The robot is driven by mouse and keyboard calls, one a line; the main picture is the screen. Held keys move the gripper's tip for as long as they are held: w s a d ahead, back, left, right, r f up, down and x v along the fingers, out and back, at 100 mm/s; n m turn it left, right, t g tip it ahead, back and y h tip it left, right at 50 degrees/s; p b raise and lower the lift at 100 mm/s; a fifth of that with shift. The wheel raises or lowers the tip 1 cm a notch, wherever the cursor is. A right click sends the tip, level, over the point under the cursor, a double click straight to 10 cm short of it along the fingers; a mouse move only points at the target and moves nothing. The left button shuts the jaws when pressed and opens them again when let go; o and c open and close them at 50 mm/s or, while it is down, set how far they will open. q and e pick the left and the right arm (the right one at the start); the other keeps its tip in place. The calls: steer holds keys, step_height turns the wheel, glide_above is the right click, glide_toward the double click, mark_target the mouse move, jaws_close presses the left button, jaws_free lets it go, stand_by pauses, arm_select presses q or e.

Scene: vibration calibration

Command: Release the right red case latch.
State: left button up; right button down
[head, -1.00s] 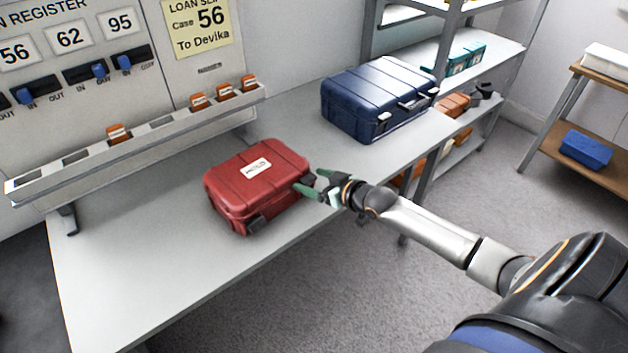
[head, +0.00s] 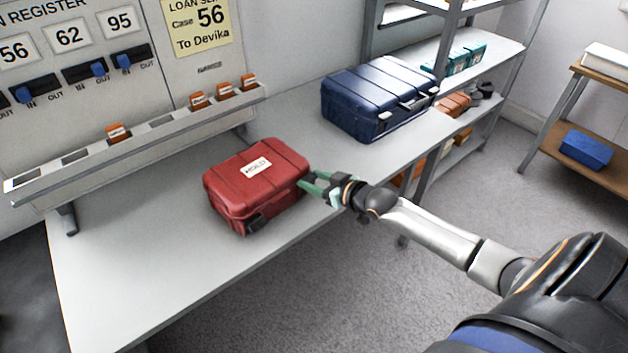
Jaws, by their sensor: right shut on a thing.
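The red case (head: 258,185) lies closed on the grey bench, with a white label on its lid. Its dark left latch (head: 257,222) shows on the front side. My right gripper (head: 308,184) is at the right end of the case's front side, with its green fingers shut on the right latch. The fingers hide most of that latch, so I cannot tell whether it is released. My left gripper is not in view.
A dark blue case (head: 376,97) stands further back on the bench (head: 150,270). A sloped rack (head: 140,140) with orange tags runs along the wall under the register board. The bench is clear left and in front of the red case.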

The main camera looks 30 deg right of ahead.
steer(key=f+t+b, duration=0.1)
steer(key=b, duration=0.2)
steer(key=s+t+b, duration=0.1)
steer(key=t+b, duration=0.1)
steer(key=b, duration=0.1)
steer(key=f+t+b, duration=0.1)
steer(key=b, duration=0.2)
steer(key=shift+s+d+f+t+y, duration=0.1)
steer(key=shift+s+f+t+y, duration=0.05)
steer(key=shift+f+t+y, duration=0.2)
steer(key=t+b, duration=0.1)
steer(key=b, duration=0.2)
steer(key=t+b, duration=0.2)
steer(key=b, duration=0.1)
steer(key=shift+s+f+y, duration=0.2)
steer(key=shift+f+y, duration=0.05)
steer(key=shift+f, duration=0.15)
steer(key=t+b, duration=0.1)
steer(key=b, duration=0.2)
steer(key=shift+f+t, duration=0.15)
steer(key=shift+t, duration=0.1)
steer(key=t+b, duration=0.1)
steer(key=b, duration=0.2)
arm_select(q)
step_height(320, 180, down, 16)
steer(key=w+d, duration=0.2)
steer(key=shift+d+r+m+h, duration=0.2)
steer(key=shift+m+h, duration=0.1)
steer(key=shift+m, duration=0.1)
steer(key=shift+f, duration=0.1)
